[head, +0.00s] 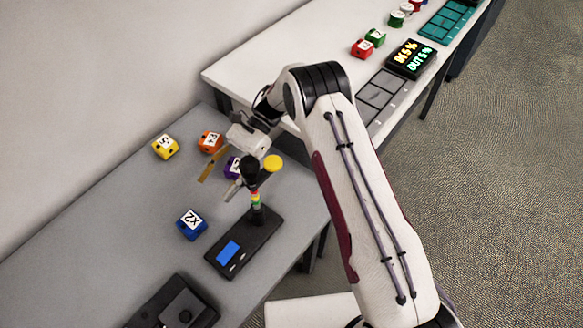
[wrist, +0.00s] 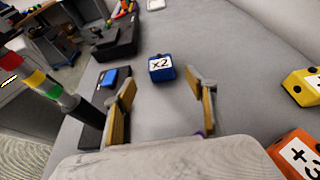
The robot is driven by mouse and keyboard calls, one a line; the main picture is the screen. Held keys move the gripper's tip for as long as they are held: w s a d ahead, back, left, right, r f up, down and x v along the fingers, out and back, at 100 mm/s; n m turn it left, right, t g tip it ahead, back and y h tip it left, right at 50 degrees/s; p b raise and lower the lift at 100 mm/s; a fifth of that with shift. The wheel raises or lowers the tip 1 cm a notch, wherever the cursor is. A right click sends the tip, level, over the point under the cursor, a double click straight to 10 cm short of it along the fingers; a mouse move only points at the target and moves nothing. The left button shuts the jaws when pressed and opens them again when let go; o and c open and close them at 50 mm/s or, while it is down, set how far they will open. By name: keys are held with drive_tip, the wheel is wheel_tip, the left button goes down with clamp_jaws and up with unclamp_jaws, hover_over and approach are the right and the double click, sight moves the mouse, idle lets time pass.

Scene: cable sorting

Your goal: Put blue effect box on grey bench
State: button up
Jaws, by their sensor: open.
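The blue effect box (head: 191,224), marked "x2", rests on the grey bench (head: 85,235) left of a black device with a coloured light stack. In the wrist view the blue box (wrist: 162,68) lies beyond the fingertips, between them in the picture and apart from both. My gripper (head: 222,178) is open and empty above the grey bench, farther back than the blue box. Its two tan-padded fingers also show in the wrist view (wrist: 162,86), with nothing between them.
A white table (head: 330,45) holds a lit display (head: 411,59) and red box (head: 362,49).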

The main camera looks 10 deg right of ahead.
drive_tip(key=w+a+r+m+t+y, duration=0.2)
drive_tip(key=w+r+m+t+y, duration=0.1)
drive_tip(key=w+r+m+t, duration=1.35)
drive_tip(key=w+d+r+m+t+h, duration=0.3)
drive_tip(key=d+r+m+h, duration=0.1)
drive_tip(key=d+r+m, duration=0.6)
drive_tip(key=w+d+r+m+t+h, duration=0.25)
drive_tip(key=d+r+m, duration=0.45)
drive_tip(key=r, duration=0.5)
drive_tip(key=s+d+r+m+h, duration=0.1)
drive_tip(key=s+d+m+h, duration=0.7)
drive_tip(key=s+d+m, duration=0.85)
drive_tip(key=s+f+m+g+y, duration=0.1)
drive_tip(key=s+f+m+g, duration=0.2)
drive_tip(key=s, duration=1)
drive_tip(key=s+a+f+m+g+y, duration=0.1)
drive_tip(key=s+f+m+g, duration=0.2)
drive_tip(key=s+f+m, duration=0.5)
drive_tip(key=s+m, duration=0.2)
drive_tip(key=s, duration=0.4)
drive_tip(key=shift+g, duration=0.4)
